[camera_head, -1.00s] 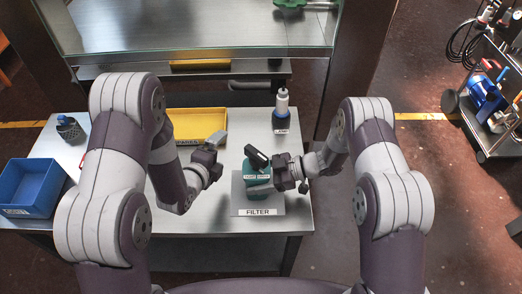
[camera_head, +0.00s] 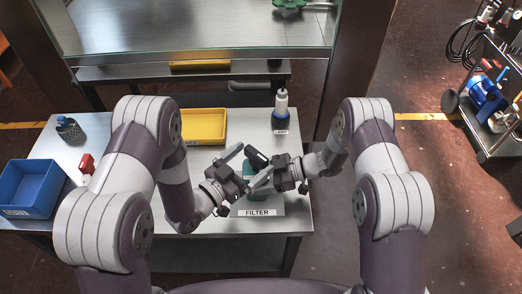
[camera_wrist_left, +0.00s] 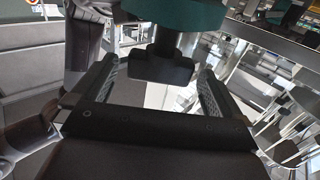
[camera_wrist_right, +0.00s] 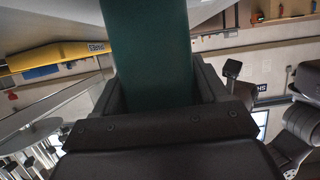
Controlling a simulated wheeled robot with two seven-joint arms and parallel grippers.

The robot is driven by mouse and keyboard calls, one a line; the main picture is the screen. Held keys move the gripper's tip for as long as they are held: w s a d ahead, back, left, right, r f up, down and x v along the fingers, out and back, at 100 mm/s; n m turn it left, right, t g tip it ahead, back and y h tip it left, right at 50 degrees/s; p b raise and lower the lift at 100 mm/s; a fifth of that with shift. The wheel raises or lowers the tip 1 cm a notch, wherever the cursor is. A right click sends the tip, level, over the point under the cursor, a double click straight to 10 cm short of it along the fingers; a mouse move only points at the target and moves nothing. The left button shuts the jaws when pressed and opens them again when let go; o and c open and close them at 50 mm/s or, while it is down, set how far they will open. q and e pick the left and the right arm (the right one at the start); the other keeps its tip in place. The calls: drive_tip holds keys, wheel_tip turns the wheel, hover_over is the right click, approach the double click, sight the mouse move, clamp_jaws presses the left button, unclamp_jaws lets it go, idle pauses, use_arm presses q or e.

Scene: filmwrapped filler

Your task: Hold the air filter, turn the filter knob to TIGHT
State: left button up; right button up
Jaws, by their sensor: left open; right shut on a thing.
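The air filter (camera_head: 255,188) is a teal body with a black knob (camera_head: 256,157) on it, on a grey plate (camera_head: 268,208) marked FILTER. My right gripper (camera_head: 270,174) is shut on the teal body from the right; the right wrist view shows the body (camera_wrist_right: 150,50) between its fingers. My left gripper (camera_head: 249,167) is open beside the filter, its fingers pointing at the knob. In the left wrist view the black knob (camera_wrist_left: 160,66) lies between the spread fingers, apart from both. The left gripper hides much of the filter from the head, including any knob marking.
A yellow tray (camera_head: 224,126) stands behind the grippers and a bottle-shaped lamp (camera_head: 281,108) at the back right. A blue bin (camera_head: 62,190), a red object (camera_head: 87,164) and a dark holder (camera_head: 70,131) are at the left. A tool cart (camera_head: 490,145) stands far right.

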sight(253, 158)
use_arm(q)
drive_tip(key=x, duration=0.4)
drive_tip(key=shift+w+d, duration=0.15)
drive_tip(key=c, duration=0.9)
